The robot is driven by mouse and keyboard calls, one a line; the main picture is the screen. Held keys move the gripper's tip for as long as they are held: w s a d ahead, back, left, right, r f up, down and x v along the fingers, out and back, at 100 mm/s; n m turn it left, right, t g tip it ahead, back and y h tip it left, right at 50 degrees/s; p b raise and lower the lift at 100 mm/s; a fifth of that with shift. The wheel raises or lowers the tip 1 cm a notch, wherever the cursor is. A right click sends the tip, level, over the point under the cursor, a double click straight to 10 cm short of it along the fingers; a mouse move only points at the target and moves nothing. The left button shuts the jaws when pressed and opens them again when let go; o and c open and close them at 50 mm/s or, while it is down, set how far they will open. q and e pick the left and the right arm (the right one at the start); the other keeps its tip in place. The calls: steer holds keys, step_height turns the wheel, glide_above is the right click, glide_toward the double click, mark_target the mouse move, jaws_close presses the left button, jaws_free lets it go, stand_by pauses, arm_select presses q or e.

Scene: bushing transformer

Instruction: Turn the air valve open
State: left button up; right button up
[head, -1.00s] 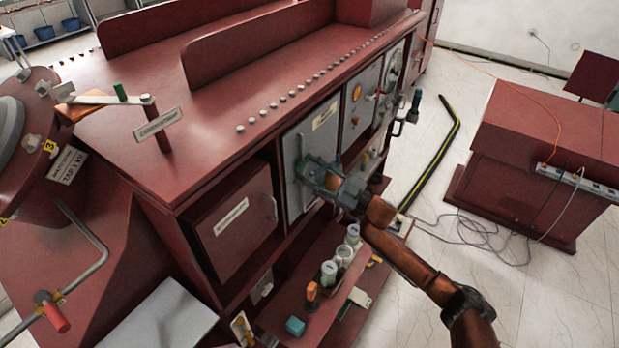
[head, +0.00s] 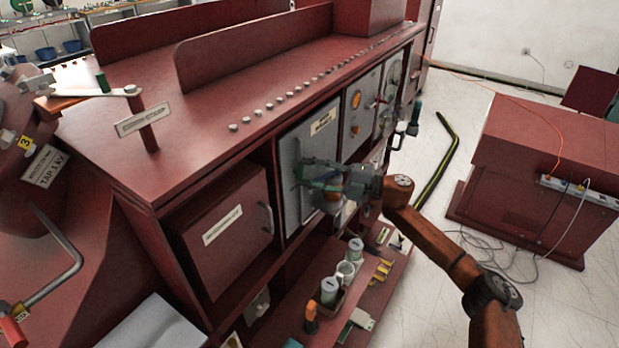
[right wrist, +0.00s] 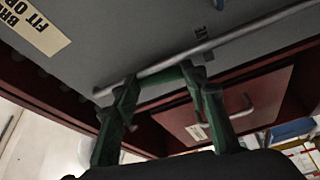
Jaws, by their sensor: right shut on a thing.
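My right gripper (head: 312,174) is shut on the long bar handle (right wrist: 245,37) of a grey cabinet door (head: 318,140). In the right wrist view its two green fingers (right wrist: 160,76) meet the bar, which runs diagonally across the door. The door looks closed. A pipe with a red-handled valve (head: 12,331) shows at the lower left of the head view, partly cut off by the picture's edge. I cannot tell whether it is the air valve or how far it is turned. My left gripper is not in view.
A red door (head: 222,228) with its own handle is left of the grey one. Below, a red shelf (head: 285,318) holds jars and small items. A black-yellow floor strip (head: 440,165) and cables lie on the floor.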

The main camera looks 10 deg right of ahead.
steer(key=shift+n+h+b, duration=0.3)
steer(key=shift+n+h, duration=0.1)
steer(key=shift+n, duration=0.7)
steer(key=o, duration=1.2)
steer(key=shift+r, duration=0.1)
steer(key=shift+c, duration=0.2)
steer(key=v, duration=1.2)
steer(key=shift+w+r, duration=0.1)
steer(key=shift+w, duration=0.05)
